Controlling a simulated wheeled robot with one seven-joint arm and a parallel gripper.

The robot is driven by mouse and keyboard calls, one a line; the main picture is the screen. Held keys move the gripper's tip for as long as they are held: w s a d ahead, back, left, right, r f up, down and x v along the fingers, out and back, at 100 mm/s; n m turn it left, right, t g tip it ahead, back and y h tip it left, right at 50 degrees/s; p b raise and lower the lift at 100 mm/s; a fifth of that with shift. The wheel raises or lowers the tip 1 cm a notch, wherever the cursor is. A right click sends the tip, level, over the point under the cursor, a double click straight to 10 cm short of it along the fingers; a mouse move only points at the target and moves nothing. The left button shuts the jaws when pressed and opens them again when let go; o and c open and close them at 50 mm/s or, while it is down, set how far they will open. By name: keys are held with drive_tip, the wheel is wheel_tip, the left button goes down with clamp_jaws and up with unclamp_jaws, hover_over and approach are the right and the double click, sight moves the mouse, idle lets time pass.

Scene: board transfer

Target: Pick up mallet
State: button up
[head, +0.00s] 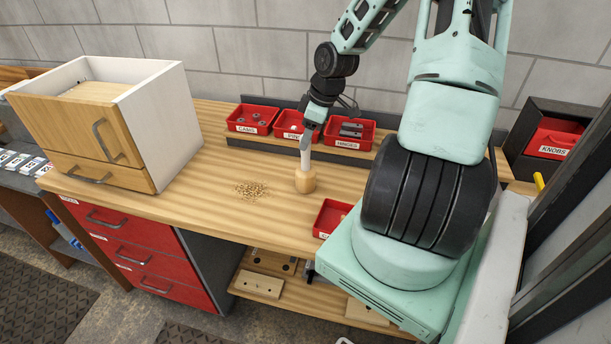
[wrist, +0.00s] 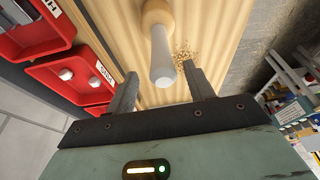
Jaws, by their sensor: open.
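The mallet (head: 306,180) stands upright on the workbench, its round wooden head down and its pale handle pointing up. In the wrist view the pale handle (wrist: 161,55) points toward my gripper, with the wooden head beyond it. My gripper (head: 309,124) is at the top of the handle in the head view. In the wrist view my gripper (wrist: 160,77) is open, with one finger on each side of the handle's end. I see gaps between the handle and both fingers. Part of the gripper is hard to make out in the head view.
Red bins (head: 253,119) stand on a ledge behind the mallet. Another red bin (head: 329,219) is at the front edge, partly hidden by my arm. A wooden-front cabinet (head: 160,124) stands at left. Sawdust (head: 252,190) lies left of the mallet on otherwise clear bench.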

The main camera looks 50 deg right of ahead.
sight(306, 164)
drive_tip(key=x, duration=0.5)
drive_tip(key=shift+s+a, duration=0.1)
drive_tip(key=shift+s, duration=0.15)
drive_tip(key=shift+r, duration=0.1)
clamp_jaws()
